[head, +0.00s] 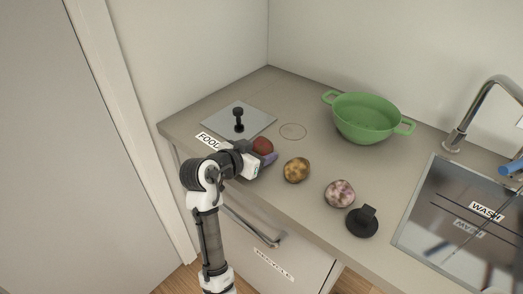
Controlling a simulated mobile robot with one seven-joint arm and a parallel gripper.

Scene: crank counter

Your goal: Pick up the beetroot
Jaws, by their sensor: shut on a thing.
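The beetroot (263,145) is a dark red round thing on the left part of the counter, beside the "FOOD" label. My gripper (264,154) reaches over the counter's front edge and is shut on the beetroot. Part of the beetroot is hidden behind the gripper. I cannot tell whether it touches the counter or is just above it.
A black knob-like thing (362,222), a green pot (365,117), a sink (462,225) and a metal plate with a black peg (239,120) are also on the counter.

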